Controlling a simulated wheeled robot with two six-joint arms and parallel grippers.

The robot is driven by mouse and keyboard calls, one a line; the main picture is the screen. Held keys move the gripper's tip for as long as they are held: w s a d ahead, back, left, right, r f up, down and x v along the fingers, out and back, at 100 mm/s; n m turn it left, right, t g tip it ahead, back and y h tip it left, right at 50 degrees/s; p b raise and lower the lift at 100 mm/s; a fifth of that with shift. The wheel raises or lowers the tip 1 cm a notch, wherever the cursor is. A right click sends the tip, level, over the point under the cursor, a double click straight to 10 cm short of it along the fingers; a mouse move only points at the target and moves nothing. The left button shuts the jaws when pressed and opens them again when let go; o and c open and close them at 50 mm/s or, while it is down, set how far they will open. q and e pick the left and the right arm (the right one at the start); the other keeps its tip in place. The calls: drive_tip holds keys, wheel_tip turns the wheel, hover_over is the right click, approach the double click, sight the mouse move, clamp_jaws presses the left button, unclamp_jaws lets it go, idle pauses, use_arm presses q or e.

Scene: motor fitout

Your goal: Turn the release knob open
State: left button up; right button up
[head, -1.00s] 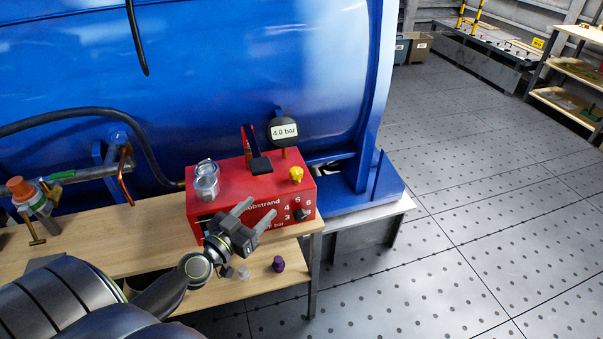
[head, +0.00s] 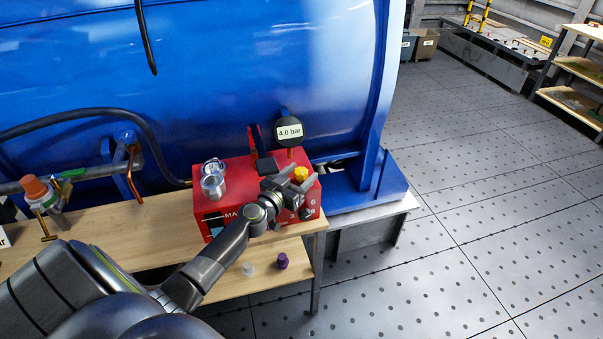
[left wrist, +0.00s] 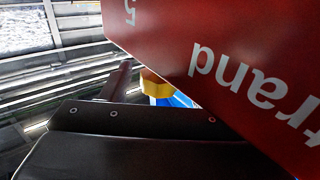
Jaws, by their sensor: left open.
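A yellow knob (head: 301,173) sits on top of the red test box (head: 236,174), near its right end. A black knob (head: 307,213) sits on the box's front among printed numbers. The frames do not label either as the release knob. My left gripper (head: 299,178) is open at the box's upper front right edge, its fingertips either side of the yellow knob in the picture. I cannot tell whether they touch it. In the left wrist view the yellow knob (left wrist: 155,86) shows partly, cut off by the red box (left wrist: 215,60). My right gripper is not in view.
A gauge reading 4.0 bar (head: 289,131) and a black-handled lever (head: 264,163) stand behind the knob. A glass-topped metal fitting (head: 213,180) is at left. The blue tank (head: 230,80) rises behind the wooden bench (head: 165,222). Purple (head: 282,261) and white caps lie on the lower shelf.

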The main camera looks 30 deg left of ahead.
use_arm(q)
drive_tip(key=shift+w, duration=0.5)
drive_tip(key=c, duration=1)
drive_tip(key=shift+o, duration=0.2)
